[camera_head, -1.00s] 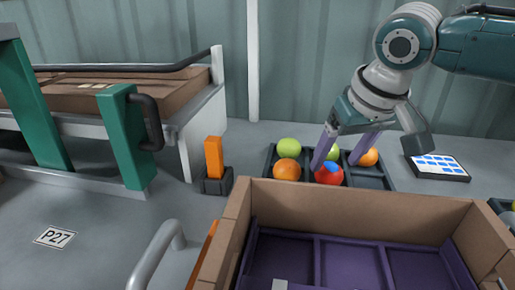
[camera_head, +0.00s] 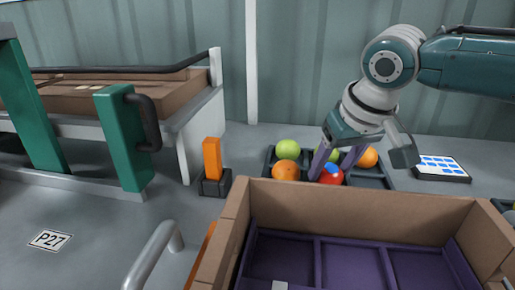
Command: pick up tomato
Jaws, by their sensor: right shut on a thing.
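A red tomato (camera_head: 331,177) with a blue patch on top sits in the front row of a dark compartment tray (camera_head: 371,183) behind the cardboard box. My right gripper (camera_head: 332,170) comes down over it from the upper right. Its two purple fingers are shut on the red tomato, one on each side. The tomato's lower part is hidden by the box rim. My left gripper is not in view.
Green fruit (camera_head: 288,149) and orange fruit (camera_head: 286,170) lie in neighbouring compartments. A cardboard box (camera_head: 350,192) with an empty purple divided insert (camera_head: 318,262) stands in front. A tablet (camera_head: 441,167) lies right, and an orange block (camera_head: 212,158) stands left.

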